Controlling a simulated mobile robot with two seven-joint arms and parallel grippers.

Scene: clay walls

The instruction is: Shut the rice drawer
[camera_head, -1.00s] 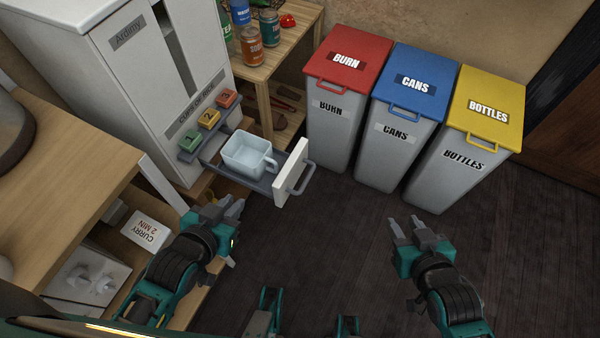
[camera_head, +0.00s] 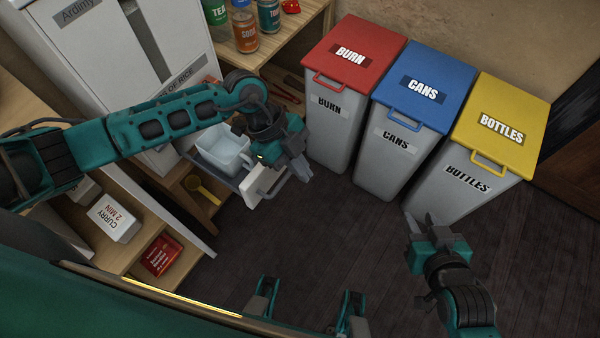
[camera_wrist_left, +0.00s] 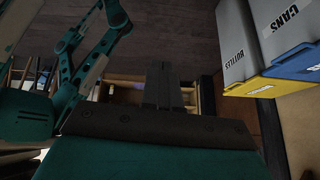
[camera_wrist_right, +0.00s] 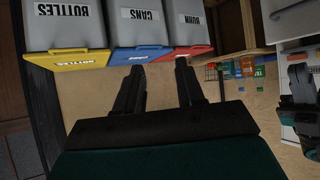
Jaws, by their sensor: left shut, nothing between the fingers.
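The rice drawer (camera_head: 262,186) sticks out open from the base of the white rice dispenser (camera_head: 108,52), with a clear square cup (camera_head: 222,148) in it. The drawer has a white front panel and a grey handle, partly hidden by my left gripper. My left gripper (camera_head: 301,172) is shut and empty, at the outer side of the drawer front beside the handle; whether it touches cannot be told. The left wrist view shows its fingers together (camera_wrist_left: 162,85). My right gripper (camera_head: 417,222) is open and empty above the floor in front of the bins, its fingers apart in the right wrist view (camera_wrist_right: 160,90).
Red (camera_head: 350,55), blue (camera_head: 423,83) and yellow (camera_head: 500,120) lidded bins stand right of the drawer. A low cabinet at left holds a curry box (camera_head: 113,217) and a red box (camera_head: 161,255). The middle floor is clear.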

